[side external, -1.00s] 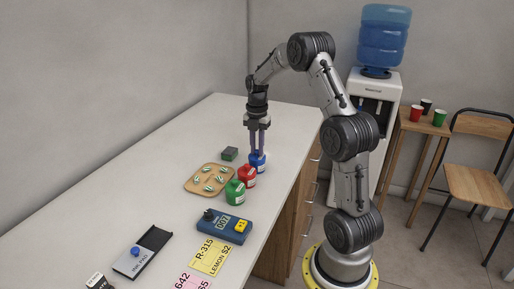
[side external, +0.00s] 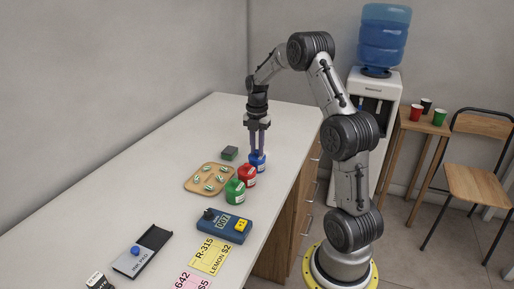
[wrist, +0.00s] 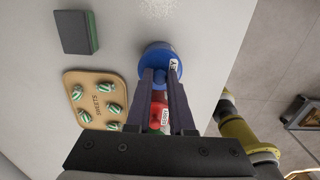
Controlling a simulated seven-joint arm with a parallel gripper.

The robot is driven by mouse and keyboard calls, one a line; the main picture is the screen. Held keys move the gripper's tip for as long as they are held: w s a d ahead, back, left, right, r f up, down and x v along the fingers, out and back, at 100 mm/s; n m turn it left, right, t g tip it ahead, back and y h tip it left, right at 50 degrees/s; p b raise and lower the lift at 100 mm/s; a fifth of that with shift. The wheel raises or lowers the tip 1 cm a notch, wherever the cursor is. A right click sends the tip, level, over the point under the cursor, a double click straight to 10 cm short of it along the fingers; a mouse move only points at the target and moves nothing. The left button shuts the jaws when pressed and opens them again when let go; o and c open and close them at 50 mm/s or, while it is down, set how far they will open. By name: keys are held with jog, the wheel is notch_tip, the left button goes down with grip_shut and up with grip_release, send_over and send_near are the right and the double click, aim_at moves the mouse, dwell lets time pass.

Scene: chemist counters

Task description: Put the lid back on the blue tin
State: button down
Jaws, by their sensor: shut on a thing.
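The blue tin (side external: 257,163) stands upright on the counter, at the far end of a row with a red tin (side external: 246,176) and a green tin (side external: 235,193). My gripper (side external: 257,153) points straight down onto the top of the blue tin. In the wrist view its two fingertips (wrist: 161,73) are shut on the blue lid (wrist: 158,58) at the tin's top. The fingers hide part of the lid, so I cannot tell whether it is fully seated. The red tin (wrist: 157,112) shows between the fingers in the wrist view.
A wooden sweets tray (side external: 190,186) lies left of the tins, with a dark green-edged block (side external: 229,153) behind it. A blue counter device (side external: 222,226) and yellow label card (side external: 209,255) are nearer. The counter's right edge is close to the tins; its far left is clear.

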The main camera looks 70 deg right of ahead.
dwell(0.3)
jog(key=shift+c, duration=1.2)
grip_release()
jog(key=shift+r, duration=3.5)
grip_shut()
